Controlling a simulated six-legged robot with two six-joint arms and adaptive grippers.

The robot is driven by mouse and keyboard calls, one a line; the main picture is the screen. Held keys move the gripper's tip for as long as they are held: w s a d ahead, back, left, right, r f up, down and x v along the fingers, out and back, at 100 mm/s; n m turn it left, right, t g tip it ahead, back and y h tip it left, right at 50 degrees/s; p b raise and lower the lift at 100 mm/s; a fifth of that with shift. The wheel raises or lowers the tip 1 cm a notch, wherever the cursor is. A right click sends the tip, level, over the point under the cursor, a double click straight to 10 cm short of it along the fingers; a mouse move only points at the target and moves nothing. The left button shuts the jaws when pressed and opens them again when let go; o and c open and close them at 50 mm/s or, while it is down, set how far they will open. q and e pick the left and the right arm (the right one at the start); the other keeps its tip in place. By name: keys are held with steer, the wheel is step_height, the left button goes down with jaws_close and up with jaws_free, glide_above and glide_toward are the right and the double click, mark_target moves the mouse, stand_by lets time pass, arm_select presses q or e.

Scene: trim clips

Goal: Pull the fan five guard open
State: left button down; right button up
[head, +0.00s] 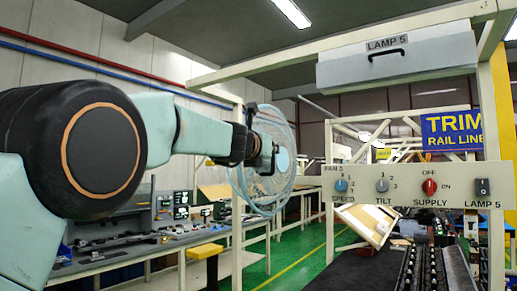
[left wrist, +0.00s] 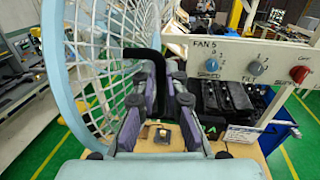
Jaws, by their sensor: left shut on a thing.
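The fan five guard (head: 268,188) is a round, pale blue wire cage in the middle of the head view, seen at a slant. In the left wrist view its mesh and thick rim (left wrist: 54,65) fill the left side. A black bar handle (left wrist: 133,52) runs from the mesh to between my fingers. My left gripper (head: 264,150) is at the guard's face, and in the wrist view its fingers (left wrist: 160,78) are closed around this handle. How far the guard stands from the fan behind it is hard to tell. My right gripper is in neither view.
A control panel (head: 405,185) with FAN 5 speed, tilt, supply and lamp controls is right of the guard. A lamp housing (head: 395,62) hangs above it on a cream frame. A workbench (head: 120,247) stands at the back left. Green floor shows below.

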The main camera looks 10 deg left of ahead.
arm_select(q)
steer(key=shift+w+d+f, duration=0.1)
steer(key=shift+d+f, duration=0.25)
steer(key=shift+d, duration=0.05)
steer(key=shift+a, duration=0.1)
steer(key=shift+d, duration=0.25)
